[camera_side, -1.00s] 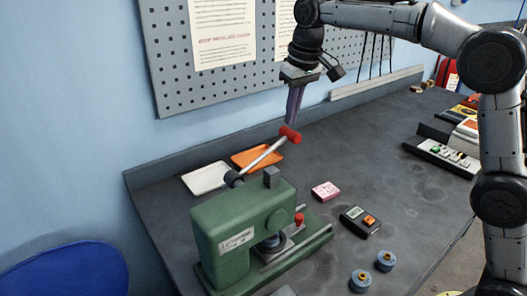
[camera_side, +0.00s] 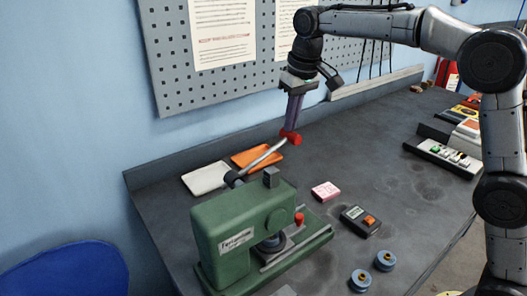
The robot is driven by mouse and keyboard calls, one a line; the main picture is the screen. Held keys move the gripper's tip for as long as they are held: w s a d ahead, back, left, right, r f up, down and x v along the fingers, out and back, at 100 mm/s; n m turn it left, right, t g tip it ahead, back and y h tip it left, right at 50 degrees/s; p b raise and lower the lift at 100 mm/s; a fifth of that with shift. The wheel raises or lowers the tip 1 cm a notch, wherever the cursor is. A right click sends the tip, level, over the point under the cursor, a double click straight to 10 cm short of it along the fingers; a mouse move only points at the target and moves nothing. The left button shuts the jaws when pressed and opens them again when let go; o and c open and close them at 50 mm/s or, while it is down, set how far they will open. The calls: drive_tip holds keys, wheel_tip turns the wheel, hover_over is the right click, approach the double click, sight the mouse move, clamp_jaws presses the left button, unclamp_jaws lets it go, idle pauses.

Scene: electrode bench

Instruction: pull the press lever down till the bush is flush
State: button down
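The green press (camera_side: 232,232) stands on the bench at lower centre. Its lever (camera_side: 262,158) slopes up and to the right from a dark pivot to a red knob (camera_side: 291,138). My gripper (camera_side: 291,128) points down from above. Its fingertips meet or overlap the red knob in this view. The fingers are seen nearly edge-on, so I cannot tell whether they are closed on the knob. A dark round part (camera_side: 271,243) shows under the press head. The bush's seating there is too small and shaded to make out.
A white tray (camera_side: 206,178) and an orange tray (camera_side: 246,160) lie behind the lever. A pink block (camera_side: 326,192), a small meter (camera_side: 360,220) and two blue round parts (camera_side: 361,281) lie right of the press. A pegboard (camera_side: 170,60) is on the wall behind.

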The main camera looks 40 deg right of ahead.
sight(293, 132)
drive_tip(key=shift+f, duration=0.45)
drive_tip(key=shift+d+f+g, duration=0.15)
drive_tip(key=shift+f+g, duration=0.25)
drive_tip(key=shift+f, duration=0.25)
drive_tip(key=shift+d+f+g, duration=0.15)
drive_tip(key=shift+f+g, duration=0.25)
drive_tip(key=shift+f, duration=0.4)
drive_tip(key=shift+f+g, duration=0.4)
drive_tip(key=shift+f, duration=1.05)
drive_tip(key=shift+s+f, duration=0.1)
drive_tip(key=shift+f, duration=0.15)
drive_tip(key=shift+a+f, duration=0.2)
drive_tip(key=shift+f, duration=1.15)
